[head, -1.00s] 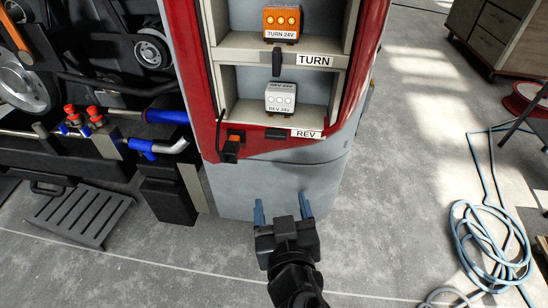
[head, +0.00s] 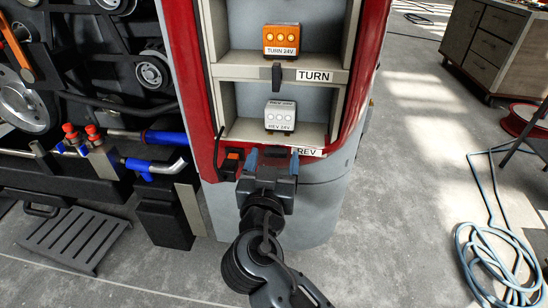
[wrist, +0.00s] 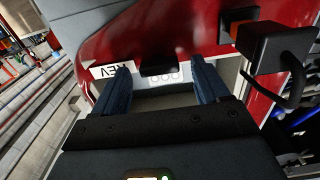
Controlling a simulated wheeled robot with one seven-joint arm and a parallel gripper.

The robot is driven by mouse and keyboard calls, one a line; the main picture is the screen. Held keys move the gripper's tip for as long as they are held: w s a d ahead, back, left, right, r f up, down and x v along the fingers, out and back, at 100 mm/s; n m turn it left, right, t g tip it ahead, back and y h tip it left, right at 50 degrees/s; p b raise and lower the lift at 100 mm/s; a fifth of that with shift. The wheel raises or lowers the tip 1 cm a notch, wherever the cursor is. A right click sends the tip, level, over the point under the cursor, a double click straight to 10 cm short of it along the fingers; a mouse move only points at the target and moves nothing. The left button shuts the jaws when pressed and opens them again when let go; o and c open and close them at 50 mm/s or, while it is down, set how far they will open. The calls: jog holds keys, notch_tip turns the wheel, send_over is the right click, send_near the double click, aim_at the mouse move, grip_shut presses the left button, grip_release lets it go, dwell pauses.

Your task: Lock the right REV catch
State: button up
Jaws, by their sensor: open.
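The REV catch (wrist: 158,71) is a small dark bar on the pale strip below the lower bay, beside the REV label (head: 307,152). It lies lengthwise along the strip. In the head view my gripper largely hides it. My gripper (head: 272,158) is open, with its two blue fingers pointing at the strip. In the wrist view the catch shows in the gap between the fingertips (wrist: 160,68). I see no contact and cannot tell the remaining distance. The white REV 24V lamp unit (head: 280,115) sits in the bay above.
The TURN catch (head: 277,76) stands upright under the orange TURN 24V unit (head: 279,40). A black and orange plug (head: 231,163) with a cable is just left of my gripper. Black racking with pipes (head: 150,150) is at left. Blue hose (head: 490,262) lies on the floor at right.

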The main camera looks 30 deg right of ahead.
jog(key=shift+w+d, duration=0.25)
jog(key=shift+c, duration=0.4)
jog(key=c, duration=1)
